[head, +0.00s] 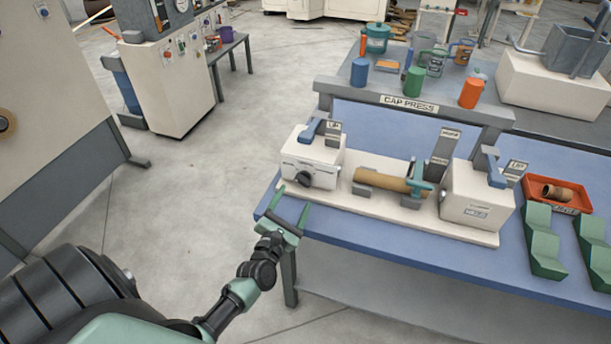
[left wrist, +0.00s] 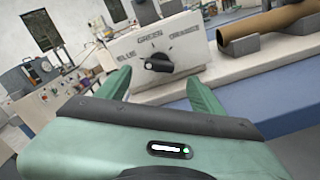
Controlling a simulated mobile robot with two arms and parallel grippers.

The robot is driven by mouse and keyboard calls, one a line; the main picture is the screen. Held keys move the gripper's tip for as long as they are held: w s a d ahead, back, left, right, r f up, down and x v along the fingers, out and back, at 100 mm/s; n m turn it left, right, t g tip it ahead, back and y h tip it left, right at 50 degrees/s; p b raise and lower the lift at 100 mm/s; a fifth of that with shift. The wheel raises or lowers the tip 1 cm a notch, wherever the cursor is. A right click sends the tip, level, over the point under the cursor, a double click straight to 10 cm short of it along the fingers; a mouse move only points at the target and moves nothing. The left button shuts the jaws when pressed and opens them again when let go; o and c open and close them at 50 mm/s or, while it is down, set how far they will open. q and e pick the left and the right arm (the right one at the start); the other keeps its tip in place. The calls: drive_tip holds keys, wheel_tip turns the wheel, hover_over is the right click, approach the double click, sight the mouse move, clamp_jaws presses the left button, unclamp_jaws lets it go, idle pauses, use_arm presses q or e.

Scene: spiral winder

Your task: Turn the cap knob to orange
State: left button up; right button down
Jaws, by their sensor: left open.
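The black cap knob (head: 304,178) is on the front of a white box (head: 312,153) at the left end of the cap press base. In the left wrist view the knob (left wrist: 158,62) sits below the labels BLUE, GREEN and ORANGE, read left to right. Which label it points at is not clear. My left gripper (head: 293,203) is open and empty in front of the box, near the table's left edge. In the left wrist view its fingers (left wrist: 160,82) lie either side of the knob in the picture, with the knob beyond them. My right gripper is not in view.
A brown tube (head: 382,180) lies in grey supports right of the box, beside a teal clamp (head: 420,183). Another white box (head: 476,198) stands further right. Green trays (head: 545,242) and an orange bin (head: 549,190) sit at the right. Open floor lies left of the table.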

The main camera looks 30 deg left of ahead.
sight(302, 183)
use_arm(q)
drive_tip(key=x, duration=0.3)
drive_tip(key=shift+w+r, duration=0.3)
drive_tip(key=shift+w, duration=0.05)
drive_tip(key=shift+p+x, duration=0.3)
drive_tip(key=shift+x, duration=0.75)
drive_tip(key=shift+w+a+f, duration=0.15)
drive_tip(key=shift+w+f, duration=0.05)
drive_tip(key=shift+w, duration=0.25)
drive_tip(key=c, duration=1.2)
drive_tip(key=shift+c, duration=0.8)
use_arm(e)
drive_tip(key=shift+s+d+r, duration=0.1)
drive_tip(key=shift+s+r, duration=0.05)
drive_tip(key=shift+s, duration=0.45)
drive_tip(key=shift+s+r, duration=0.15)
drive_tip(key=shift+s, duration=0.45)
